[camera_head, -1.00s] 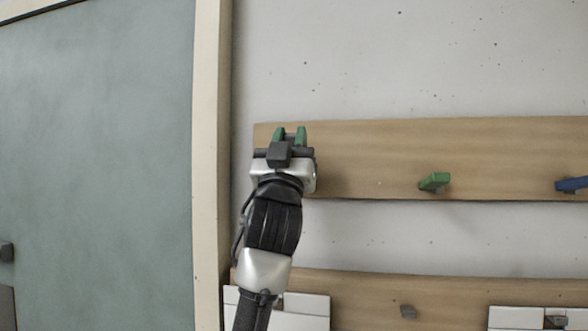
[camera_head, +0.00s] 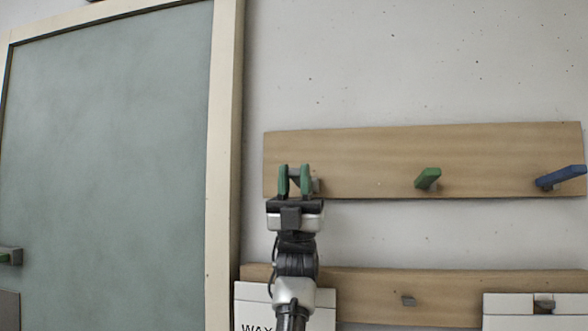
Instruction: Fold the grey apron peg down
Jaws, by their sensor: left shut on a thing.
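The grey apron peg (camera_head: 295,172) is at the left end of the upper wooden board (camera_head: 360,150). Only a little of it shows between the green-tipped fingers of my left gripper (camera_head: 294,181). The gripper is shut on it, in front of the board, with my arm reaching up from below. A small grey piece, perhaps the peg's mount, shows just right of the fingers. The peg's exact angle is hidden by the fingers. My right gripper is not in view.
A green peg (camera_head: 428,179) and a blue peg (camera_head: 560,177) slant up from the same board to the right. A lower board (camera_head: 450,283) carries a small grey peg (camera_head: 408,301) and white panels. A framed grey-green panel (camera_head: 110,150) stands at the left.

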